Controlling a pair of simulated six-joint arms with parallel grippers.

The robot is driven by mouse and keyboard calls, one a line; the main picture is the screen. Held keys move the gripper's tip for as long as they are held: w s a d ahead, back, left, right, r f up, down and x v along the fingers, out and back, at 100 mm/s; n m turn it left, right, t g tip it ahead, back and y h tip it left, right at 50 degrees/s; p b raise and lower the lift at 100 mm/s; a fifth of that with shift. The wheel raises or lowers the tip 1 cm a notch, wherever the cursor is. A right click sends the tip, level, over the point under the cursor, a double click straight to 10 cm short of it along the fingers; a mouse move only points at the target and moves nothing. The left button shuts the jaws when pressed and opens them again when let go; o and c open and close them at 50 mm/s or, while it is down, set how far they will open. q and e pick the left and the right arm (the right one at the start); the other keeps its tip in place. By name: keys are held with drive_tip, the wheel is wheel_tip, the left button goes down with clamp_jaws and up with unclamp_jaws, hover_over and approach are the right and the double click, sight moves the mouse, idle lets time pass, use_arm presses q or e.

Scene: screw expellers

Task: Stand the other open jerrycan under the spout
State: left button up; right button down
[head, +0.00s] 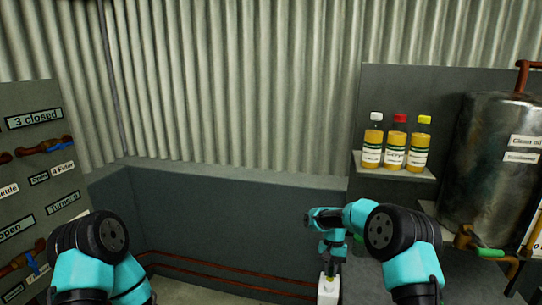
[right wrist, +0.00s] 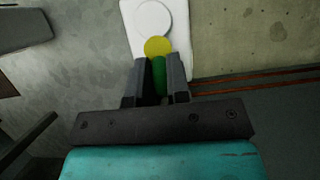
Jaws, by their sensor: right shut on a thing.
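A white jerrycan (head: 328,290) shows at the bottom of the head view, right of centre, cut off by the lower edge. In the right wrist view the white jerrycan (right wrist: 184,45) has a pale disc and a yellow round spot on top. My right gripper (right wrist: 160,72) is shut on a green part beside the yellow spot, likely its handle. I cannot tell whether the can touches the ground. The brass spout (head: 466,240) with a green lever is on the metal tank (head: 490,165) at the right, well apart from the can. My left gripper is out of view.
A shelf (head: 395,171) on the grey panel holds three bottles with white, red and yellow caps. A valve board (head: 40,185) with labels stands at the left. A low dark wall with copper pipes (head: 220,286) runs behind the can.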

idle(0.3)
drive_tip(key=s+a+f+n, duration=0.1)
drive_tip(key=s+a+f, duration=0.3)
drive_tip(key=a+f, duration=0.3)
drive_tip(key=s+a+f+n+h, duration=0.1)
drive_tip(key=s+a+f+n, duration=0.1)
drive_tip(key=a+f, duration=0.5)
drive_tip(key=x, duration=0.3)
drive_tip(key=shift+s+f, duration=0.15)
drive_tip(key=shift+s, duration=0.2)
idle(0.5)
